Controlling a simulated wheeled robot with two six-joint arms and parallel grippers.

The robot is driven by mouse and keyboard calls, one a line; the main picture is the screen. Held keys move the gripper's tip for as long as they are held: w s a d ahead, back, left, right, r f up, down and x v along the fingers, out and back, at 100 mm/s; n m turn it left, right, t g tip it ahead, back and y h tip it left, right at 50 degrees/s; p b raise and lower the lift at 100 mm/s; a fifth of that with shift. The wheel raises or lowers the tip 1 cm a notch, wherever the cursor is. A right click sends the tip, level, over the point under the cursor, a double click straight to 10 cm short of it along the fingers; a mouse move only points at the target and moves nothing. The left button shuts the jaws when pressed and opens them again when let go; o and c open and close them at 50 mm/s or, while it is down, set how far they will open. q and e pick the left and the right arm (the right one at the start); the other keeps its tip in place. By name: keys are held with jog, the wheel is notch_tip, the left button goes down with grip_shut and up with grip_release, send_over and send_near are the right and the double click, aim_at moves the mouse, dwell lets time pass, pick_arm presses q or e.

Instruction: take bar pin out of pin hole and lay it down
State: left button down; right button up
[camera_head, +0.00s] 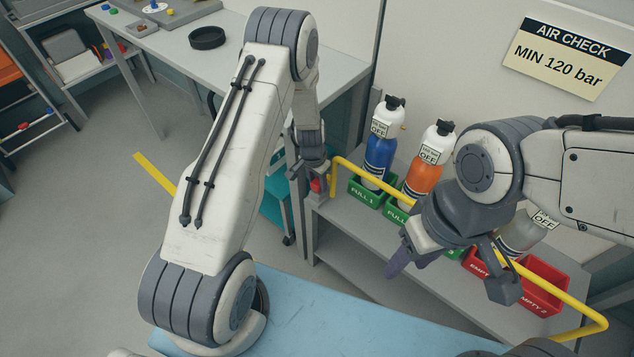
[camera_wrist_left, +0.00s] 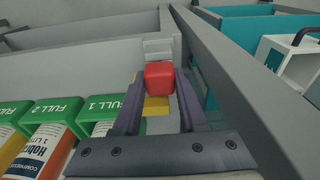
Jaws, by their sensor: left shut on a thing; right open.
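The bar pin shows as a red head (camera_wrist_left: 159,77) between the purple fingers of my left gripper (camera_wrist_left: 160,88) in the left wrist view. In the head view its red head (camera_head: 316,185) is small and partly covered by my left gripper (camera_head: 313,175), at the left end of the yellow bar. The gripper is shut on the pin. The pin hole and the pin's shank are hidden, so I cannot tell how far in the pin sits. My right gripper (camera_head: 408,262) is open in front of the rack, its purple fingers partly hidden.
The yellow bar (camera_head: 375,172) runs across the rack front. Behind it stand a blue bottle (camera_head: 379,153) and an orange bottle (camera_head: 424,172) in green boxes. A grey bottle (camera_head: 519,236) and red boxes (camera_head: 545,278) are right. A grey bench (camera_head: 240,60) stands behind; a light-blue surface (camera_head: 350,325) lies in front.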

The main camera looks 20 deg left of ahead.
aim_at(318, 182)
pick_arm(q)
jog(key=shift+r+p, duration=2)
jog(key=shift+r, duration=0.95)
jog(key=shift+r, duration=0.1)
notch_tip(318, 182, up, 8)
jog(key=p, duration=0.5)
jog(key=shift+p, duration=0.35)
